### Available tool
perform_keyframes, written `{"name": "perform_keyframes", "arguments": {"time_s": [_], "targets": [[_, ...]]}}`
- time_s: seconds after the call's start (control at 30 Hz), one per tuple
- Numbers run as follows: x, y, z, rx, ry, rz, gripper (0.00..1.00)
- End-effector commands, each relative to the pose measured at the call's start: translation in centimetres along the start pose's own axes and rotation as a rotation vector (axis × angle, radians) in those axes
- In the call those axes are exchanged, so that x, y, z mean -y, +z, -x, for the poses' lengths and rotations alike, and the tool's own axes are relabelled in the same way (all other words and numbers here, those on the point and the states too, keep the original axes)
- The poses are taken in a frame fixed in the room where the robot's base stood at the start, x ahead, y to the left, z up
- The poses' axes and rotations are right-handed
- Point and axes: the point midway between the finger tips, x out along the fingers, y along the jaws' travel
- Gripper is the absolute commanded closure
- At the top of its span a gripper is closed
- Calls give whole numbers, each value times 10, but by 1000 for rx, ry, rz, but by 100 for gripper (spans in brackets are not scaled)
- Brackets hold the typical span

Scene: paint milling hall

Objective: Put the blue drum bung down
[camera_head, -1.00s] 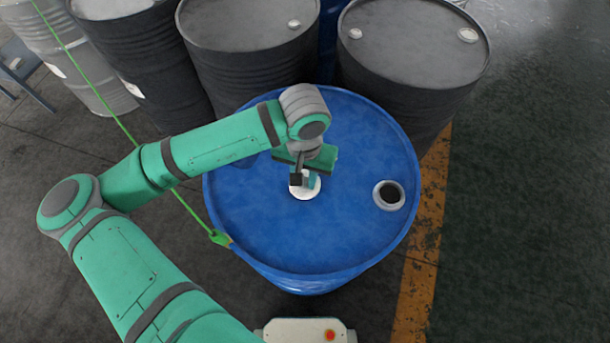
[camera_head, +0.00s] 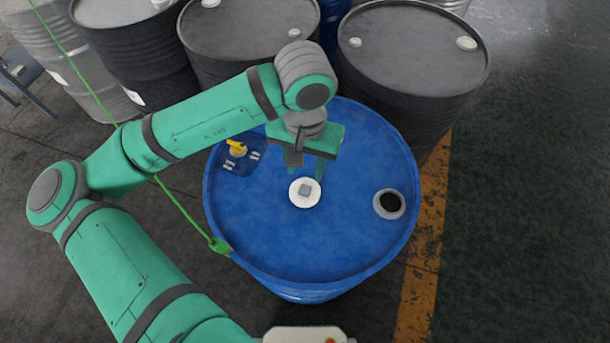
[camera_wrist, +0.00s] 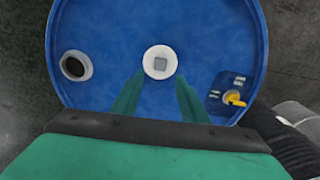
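The blue drum's bung (camera_head: 304,192) is a white disc with a grey square nub. It lies flat on the middle of the blue drum's lid (camera_head: 340,240). It also shows in the wrist view (camera_wrist: 160,62), just beyond the fingertips. My gripper (camera_head: 308,170) hangs above the bung, apart from it. Its two green fingers are spread with nothing between them, as the wrist view (camera_wrist: 160,78) shows. An open hole with a pale rim (camera_head: 389,202) is at the right of the lid; it shows at the left in the wrist view (camera_wrist: 76,66).
A yellow fitting (camera_head: 236,146) sits on a dark blue patch at the lid's upper left. A green clamp (camera_head: 220,246) with a cable grips the left rim. Dark drums (camera_head: 412,50) stand close behind. Much of the lid's front is clear.

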Motion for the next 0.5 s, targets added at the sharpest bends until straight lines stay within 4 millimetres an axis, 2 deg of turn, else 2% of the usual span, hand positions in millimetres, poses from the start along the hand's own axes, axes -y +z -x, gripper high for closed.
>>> {"name": "perform_keyframes", "arguments": {"time_s": [0.2, 0.5], "targets": [[0, 0, 24, 0, 0, 0, 60], [0, 0, 29, 1, 1, 0, 60]]}}
